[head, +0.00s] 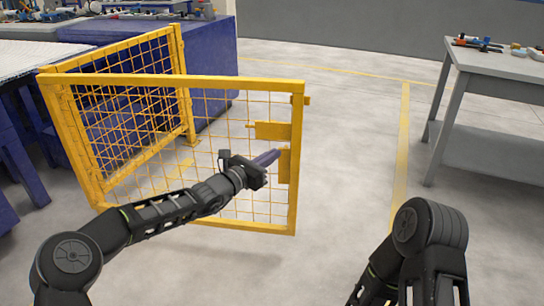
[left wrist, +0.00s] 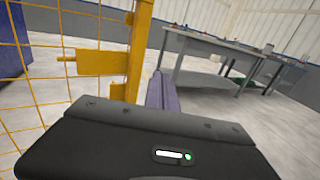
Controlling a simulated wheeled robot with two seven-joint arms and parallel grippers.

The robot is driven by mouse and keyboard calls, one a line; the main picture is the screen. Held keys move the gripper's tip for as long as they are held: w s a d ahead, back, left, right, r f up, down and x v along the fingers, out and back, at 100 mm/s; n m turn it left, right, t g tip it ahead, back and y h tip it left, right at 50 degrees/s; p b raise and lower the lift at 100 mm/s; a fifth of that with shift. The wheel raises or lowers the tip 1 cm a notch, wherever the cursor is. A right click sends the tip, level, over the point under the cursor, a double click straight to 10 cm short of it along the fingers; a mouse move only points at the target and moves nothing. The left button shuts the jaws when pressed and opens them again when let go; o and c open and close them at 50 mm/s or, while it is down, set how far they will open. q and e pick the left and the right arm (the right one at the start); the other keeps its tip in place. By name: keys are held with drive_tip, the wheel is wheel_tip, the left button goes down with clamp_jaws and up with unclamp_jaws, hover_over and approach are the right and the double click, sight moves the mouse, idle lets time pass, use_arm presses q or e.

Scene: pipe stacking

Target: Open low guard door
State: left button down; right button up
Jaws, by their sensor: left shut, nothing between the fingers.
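The low guard door (head: 180,79) is a yellow frame with wire mesh. It stands at an angle to a yellow mesh panel (head: 115,48) behind it, and its right end is free over open floor. Yellow plates (head: 272,130) sit at its right end; one with a small bolt also shows in the left wrist view (left wrist: 95,62). My left gripper (head: 270,157) is shut and empty, in front of the mesh by the lower plate. In the left wrist view its purple fingers (left wrist: 160,92) lie beside the yellow end post (left wrist: 138,60). I cannot tell whether they touch.
A grey table (head: 500,62) with small parts stands at the right. Blue benches (head: 212,70) stand behind and left of the fence. The floor (head: 350,120) right of the door is clear, with yellow lines. My right arm is at the lower right; its gripper is out of frame.

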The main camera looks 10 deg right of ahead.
use_arm(q)
drive_tip(key=p+v, duration=0.1)
drive_tip(key=v, duration=0.6)
drive_tip(key=shift+s+a, duration=0.25)
drive_tip(key=shift+a, duration=0.05)
